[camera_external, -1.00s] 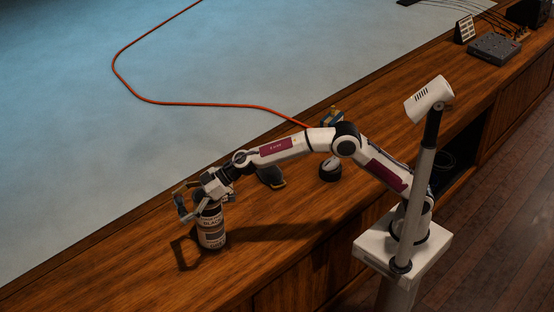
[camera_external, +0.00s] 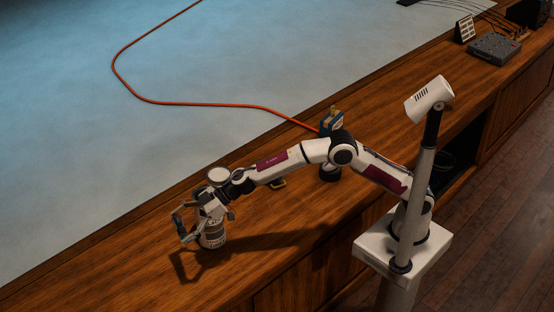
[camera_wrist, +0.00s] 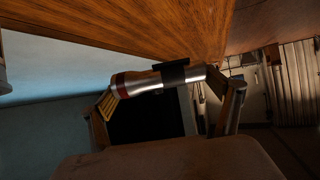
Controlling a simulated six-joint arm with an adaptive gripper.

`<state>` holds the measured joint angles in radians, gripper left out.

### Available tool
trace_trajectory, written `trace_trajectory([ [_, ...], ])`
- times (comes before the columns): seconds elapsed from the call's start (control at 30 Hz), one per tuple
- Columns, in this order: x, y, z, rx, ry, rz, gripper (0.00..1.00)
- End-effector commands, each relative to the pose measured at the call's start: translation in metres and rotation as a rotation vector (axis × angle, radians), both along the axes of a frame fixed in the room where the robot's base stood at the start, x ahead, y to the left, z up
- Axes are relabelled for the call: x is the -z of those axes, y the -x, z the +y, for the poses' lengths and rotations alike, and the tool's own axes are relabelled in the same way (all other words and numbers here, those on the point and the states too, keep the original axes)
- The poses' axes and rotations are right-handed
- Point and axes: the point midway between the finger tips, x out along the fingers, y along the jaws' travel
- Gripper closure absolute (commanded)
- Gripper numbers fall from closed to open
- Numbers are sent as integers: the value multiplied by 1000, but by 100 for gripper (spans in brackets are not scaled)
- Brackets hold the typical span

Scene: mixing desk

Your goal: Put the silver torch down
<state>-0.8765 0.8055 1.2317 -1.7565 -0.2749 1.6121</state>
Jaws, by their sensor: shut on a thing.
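The silver torch (camera_wrist: 145,82) lies crosswise between the fingers of my gripper (camera_wrist: 168,92) in the wrist view. It is a shiny metal cylinder with a dark red band near one end and a black part in the middle. My gripper is shut on it. In the external view my gripper (camera_external: 184,224) is at the desk's left part, beside a can (camera_external: 212,238) and partly covering it. The torch is too small and dark there to make out clearly. I cannot tell whether it touches the desk or the can.
The wooden desk (camera_external: 130,262) has bare room left of the can. An orange cable (camera_external: 190,104) crosses the pale surface behind. A grey box (camera_external: 494,48) is far right.

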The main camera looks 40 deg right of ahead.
Motion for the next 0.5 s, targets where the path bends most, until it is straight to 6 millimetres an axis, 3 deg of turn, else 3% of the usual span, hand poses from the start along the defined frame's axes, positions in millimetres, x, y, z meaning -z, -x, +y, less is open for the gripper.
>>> trace_trajectory([
  [0.5, 56, 0, 0, 0, 2, 2, 35],
])
